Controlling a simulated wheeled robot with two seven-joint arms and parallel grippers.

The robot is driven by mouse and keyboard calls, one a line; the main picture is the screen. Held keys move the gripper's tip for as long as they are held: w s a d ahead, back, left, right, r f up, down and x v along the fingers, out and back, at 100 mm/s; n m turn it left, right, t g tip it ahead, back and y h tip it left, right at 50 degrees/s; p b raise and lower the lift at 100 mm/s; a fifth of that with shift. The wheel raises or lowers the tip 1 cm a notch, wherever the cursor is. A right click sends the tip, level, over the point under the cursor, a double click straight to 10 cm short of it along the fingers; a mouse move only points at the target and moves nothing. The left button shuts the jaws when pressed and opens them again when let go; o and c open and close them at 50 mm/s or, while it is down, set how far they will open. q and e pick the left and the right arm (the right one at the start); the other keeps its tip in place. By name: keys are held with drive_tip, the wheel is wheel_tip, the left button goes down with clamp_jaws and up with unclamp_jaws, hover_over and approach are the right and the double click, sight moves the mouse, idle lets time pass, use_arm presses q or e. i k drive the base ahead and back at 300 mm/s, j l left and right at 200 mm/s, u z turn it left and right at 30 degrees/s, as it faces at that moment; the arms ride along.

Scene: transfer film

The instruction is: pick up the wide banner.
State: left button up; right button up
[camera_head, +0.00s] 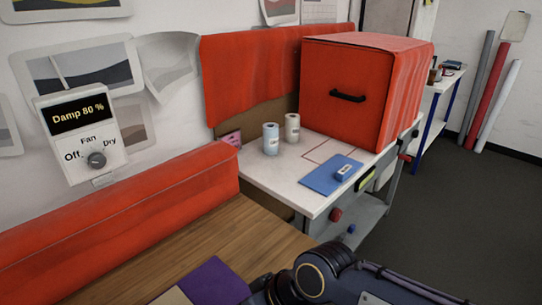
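I cannot tell for sure which thing is the wide banner. Tall rolls lean in the far right corner: a grey roll (476,85), a red roll (485,92) and a white roll (499,103). A flat purple piece (206,284) lies at the bottom edge on the wooden bench (175,255), cut off by the frame. A dark arm of mine comes in at the bottom right, but its fingertips are not in view. My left gripper is not in view.
A white table (285,180) holds a red covered box (335,85), two small rolls (271,139) and a blue pad (325,178). A long red covered form (120,215) runs along the bench's wall side. A panel (80,135) reads "Damp 80 %". Grey floor is clear at right.

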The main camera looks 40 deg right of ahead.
sight(326, 178)
drive_tip(key=k+l+z, duration=0.15)
drive_tip(key=z, duration=1.8)
drive_tip(key=i+l, duration=0.55)
drive_tip(key=i, duration=0.15)
drive_tip(key=i+l+u, duration=0.2)
drive_tip(key=u, duration=0.3)
drive_tip(key=i+l+u, duration=0.3)
drive_tip(key=u, duration=1.05)
